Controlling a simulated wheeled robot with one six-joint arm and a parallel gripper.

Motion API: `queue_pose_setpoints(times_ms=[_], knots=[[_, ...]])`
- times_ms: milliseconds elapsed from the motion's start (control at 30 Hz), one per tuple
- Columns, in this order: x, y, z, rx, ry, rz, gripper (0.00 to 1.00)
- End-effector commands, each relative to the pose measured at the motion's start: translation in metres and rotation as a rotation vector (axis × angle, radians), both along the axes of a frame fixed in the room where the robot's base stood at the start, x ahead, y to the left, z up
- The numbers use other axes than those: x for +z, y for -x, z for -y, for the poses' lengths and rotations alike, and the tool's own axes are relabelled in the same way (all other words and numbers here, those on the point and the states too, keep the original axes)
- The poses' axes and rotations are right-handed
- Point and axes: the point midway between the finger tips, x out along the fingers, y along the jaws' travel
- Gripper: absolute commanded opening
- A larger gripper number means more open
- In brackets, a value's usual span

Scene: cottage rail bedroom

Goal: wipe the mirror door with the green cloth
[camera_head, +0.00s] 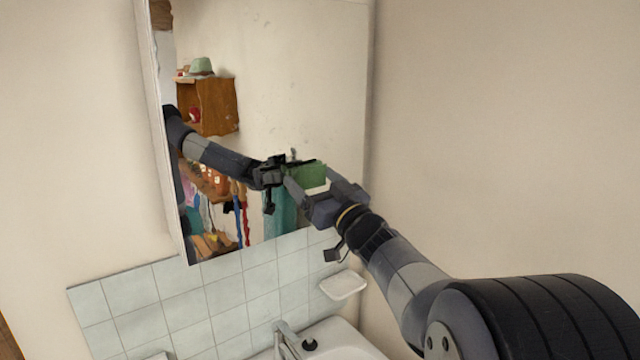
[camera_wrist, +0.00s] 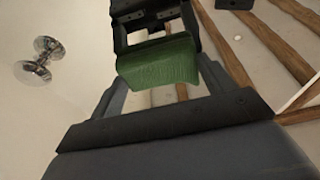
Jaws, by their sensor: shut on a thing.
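The mirror door (camera_head: 300,80) hangs on the wall above the tiles and reflects the room and my arm. Faint small specks show on its upper part. My gripper (camera_head: 311,187) is shut on the green cloth (camera_head: 314,174) at the mirror's lower right. In the wrist view, the green cloth (camera_wrist: 158,62) spans between my fingers, with the dark reflection of my gripper beyond it. The cloth is at or very near the glass; I cannot tell whether it touches. A chrome knob (camera_wrist: 38,62) stands on the mirror at the left of the wrist view, with its reflection.
Below are pale tiles (camera_head: 180,310), a white soap dish (camera_head: 343,284), and a white basin (camera_head: 345,340) with a chrome tap (camera_head: 285,338). Bare wall (camera_head: 500,130) lies to the right. The shelf, hat and hanging clothes appear only as reflections.

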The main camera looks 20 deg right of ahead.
Motion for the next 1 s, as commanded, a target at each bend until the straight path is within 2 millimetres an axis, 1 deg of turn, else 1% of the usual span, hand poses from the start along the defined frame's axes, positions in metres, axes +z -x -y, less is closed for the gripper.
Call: queue_pose_setpoints(times_ms=[300, 533, 800, 1000], knots=[[-0.002, 0.008, -0.027, 0.003, 0.000, 0.001, 0.59], [-0.001, 0.011, -0.037, 0.003, 0.001, 0.001, 0.59], [-0.002, 0.020, -0.060, 0.004, 0.000, 0.001, 0.59], [-0.001, 0.024, -0.068, 0.002, 0.000, 0.000, 0.59]])
